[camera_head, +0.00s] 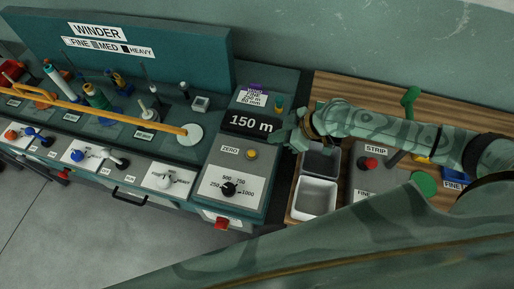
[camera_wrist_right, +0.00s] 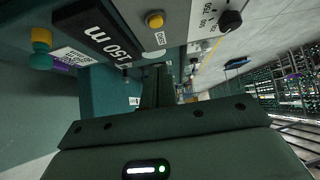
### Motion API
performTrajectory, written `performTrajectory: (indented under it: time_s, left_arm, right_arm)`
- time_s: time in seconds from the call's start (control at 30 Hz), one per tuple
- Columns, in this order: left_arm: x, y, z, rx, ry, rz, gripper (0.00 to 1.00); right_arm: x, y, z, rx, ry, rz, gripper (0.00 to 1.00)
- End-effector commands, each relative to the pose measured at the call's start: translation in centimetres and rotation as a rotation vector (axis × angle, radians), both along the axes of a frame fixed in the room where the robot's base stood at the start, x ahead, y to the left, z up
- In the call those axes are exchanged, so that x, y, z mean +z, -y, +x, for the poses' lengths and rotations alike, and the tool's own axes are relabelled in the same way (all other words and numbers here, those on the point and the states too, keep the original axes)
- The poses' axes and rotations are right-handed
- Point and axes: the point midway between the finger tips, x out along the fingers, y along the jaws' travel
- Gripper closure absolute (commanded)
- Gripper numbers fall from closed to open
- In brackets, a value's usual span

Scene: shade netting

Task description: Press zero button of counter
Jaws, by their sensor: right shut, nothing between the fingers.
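The counter is a teal-grey box (camera_head: 215,165) with a black display (camera_head: 251,122) reading 150 m. Its yellow zero button (camera_head: 251,153) sits below the display, beside a ZERO label (camera_head: 230,152). My right gripper (camera_head: 283,138) is shut and empty, at the right edge of the counter, right of the button and apart from it. In the right wrist view the yellow button (camera_wrist_right: 154,19) and the display (camera_wrist_right: 103,33) show ahead of the shut fingers (camera_wrist_right: 157,78). My left gripper is out of view.
A black dial (camera_head: 229,188) lies below the button and a red switch (camera_head: 221,223) on the front. Grey and white bins (camera_head: 315,197) stand right of the counter, with a red STRIP button (camera_head: 368,163) beyond. The winder panel (camera_head: 130,50) fills the left.

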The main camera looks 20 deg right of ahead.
Motion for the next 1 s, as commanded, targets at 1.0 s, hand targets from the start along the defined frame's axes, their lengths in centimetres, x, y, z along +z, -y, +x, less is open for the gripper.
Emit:
performTrajectory:
  time_s: [1.0]
  left_arm:
    - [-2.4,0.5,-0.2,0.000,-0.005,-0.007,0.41]
  right_arm:
    - [-9.6,-4.7,3.1,0.000,0.000,0.000,1.00]
